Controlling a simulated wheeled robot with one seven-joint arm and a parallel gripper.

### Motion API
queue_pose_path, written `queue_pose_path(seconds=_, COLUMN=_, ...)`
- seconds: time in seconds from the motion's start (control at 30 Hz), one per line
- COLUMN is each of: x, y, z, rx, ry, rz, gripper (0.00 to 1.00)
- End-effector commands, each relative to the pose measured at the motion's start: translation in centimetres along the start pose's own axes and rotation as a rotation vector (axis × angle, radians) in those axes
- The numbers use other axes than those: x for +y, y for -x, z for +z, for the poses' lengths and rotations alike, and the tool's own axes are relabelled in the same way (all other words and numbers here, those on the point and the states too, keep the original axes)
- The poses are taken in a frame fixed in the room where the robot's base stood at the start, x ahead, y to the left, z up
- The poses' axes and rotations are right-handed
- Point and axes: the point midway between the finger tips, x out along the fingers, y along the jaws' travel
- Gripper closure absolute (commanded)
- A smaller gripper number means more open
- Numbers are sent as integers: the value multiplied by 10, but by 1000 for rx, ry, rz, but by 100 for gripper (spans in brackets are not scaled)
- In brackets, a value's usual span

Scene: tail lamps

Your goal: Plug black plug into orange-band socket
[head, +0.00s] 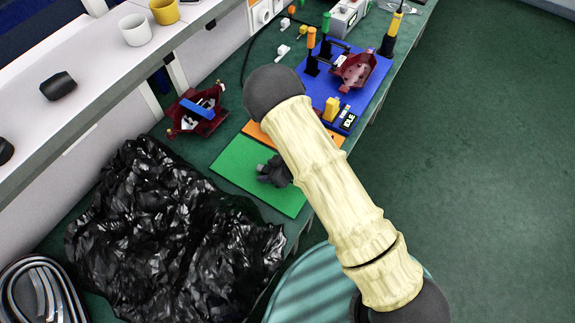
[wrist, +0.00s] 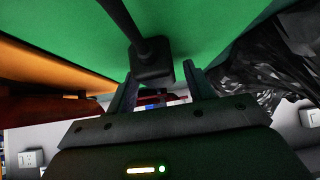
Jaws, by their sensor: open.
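The black plug (wrist: 152,68) shows in the wrist view as a dark block with a thin black cable running up from it, over the green mat (wrist: 215,25). My gripper (wrist: 160,90) is open, with a finger on either side below the plug; I cannot tell whether either touches it. In the head view my gripper (head: 274,171) is a dark shape low over the green mat (head: 235,168), and the plug cannot be told apart there. I cannot make out an orange-band socket for certain. A dark red lamp housing (head: 355,70) lies on the blue board (head: 372,98).
Another red lamp housing (head: 197,112) with a blue bar sits left of the mats. A crumpled black plastic sheet (head: 165,240) covers the near bench. An orange post (head: 312,38) and yellow block (head: 331,108) stand on the blue board. Mugs (head: 135,30) stand on the shelf.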

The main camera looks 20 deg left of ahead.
Motion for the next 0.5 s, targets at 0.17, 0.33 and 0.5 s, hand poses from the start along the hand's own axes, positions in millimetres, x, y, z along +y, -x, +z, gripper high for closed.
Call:
queue_pose_path(seconds=0.17, x=1, y=14, z=0, rx=1, ry=-3, rz=3, gripper=48)
queue_pose_path(seconds=0.33, x=4, y=39, z=2, rx=2, ry=-5, rz=3, gripper=48)
queue_pose_path(seconds=0.5, x=6, y=69, z=2, rx=2, ry=-4, rz=3, gripper=48)
